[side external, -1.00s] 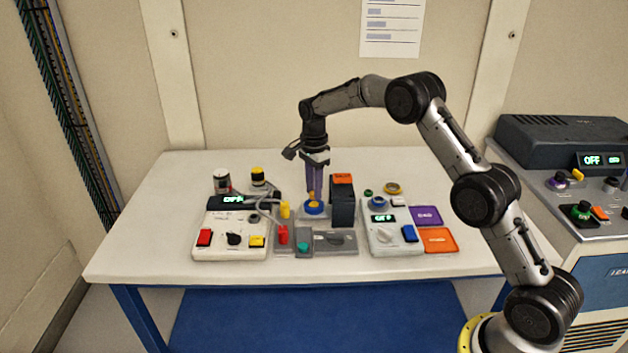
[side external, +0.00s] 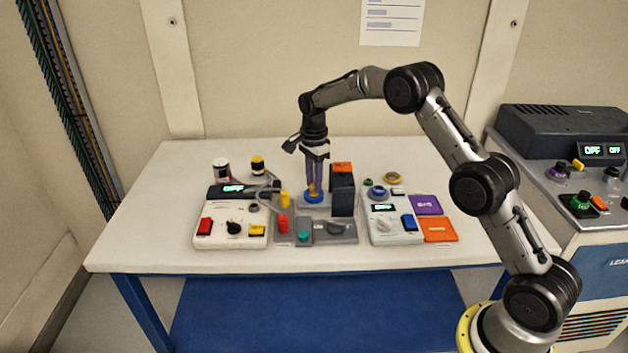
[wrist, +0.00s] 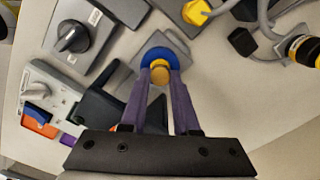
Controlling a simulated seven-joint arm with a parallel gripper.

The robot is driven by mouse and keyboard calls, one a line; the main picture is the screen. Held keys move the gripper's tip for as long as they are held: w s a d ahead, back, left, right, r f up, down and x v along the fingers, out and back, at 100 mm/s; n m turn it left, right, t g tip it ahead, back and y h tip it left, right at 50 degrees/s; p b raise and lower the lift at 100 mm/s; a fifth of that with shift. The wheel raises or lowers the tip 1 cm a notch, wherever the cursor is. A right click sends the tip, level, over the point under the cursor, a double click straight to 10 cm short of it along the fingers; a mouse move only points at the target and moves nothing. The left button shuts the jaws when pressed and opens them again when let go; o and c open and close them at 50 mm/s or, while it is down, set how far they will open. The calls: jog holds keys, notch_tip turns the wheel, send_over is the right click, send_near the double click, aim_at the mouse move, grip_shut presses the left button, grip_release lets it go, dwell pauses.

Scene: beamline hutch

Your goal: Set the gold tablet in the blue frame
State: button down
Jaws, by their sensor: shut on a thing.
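The gold tablet (wrist: 160,76) is a small round gold piece between my fingertips in the wrist view. It also shows as a small gold spot at my fingertips in the side view (side external: 312,188). My gripper (wrist: 160,80) has its purple fingers pointing down and is shut on the tablet. The blue frame (wrist: 151,52) is a round blue piece on a small grey plate, directly under the tablet. It shows in the side view (side external: 314,198) too. The tablet and fingertips hide part of it. I cannot tell whether the tablet touches it.
A tall dark block with an orange top (side external: 342,190) stands close right of my gripper. A white control box (side external: 230,228) with cables is at left, another (side external: 395,226) at right. A grey knob unit (side external: 334,231) lies in front. The table's back is clear.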

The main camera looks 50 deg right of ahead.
jog(key=shift+f, duration=0.55)
dwell(0.4)
jog(key=c, duration=0.6)
grip_release()
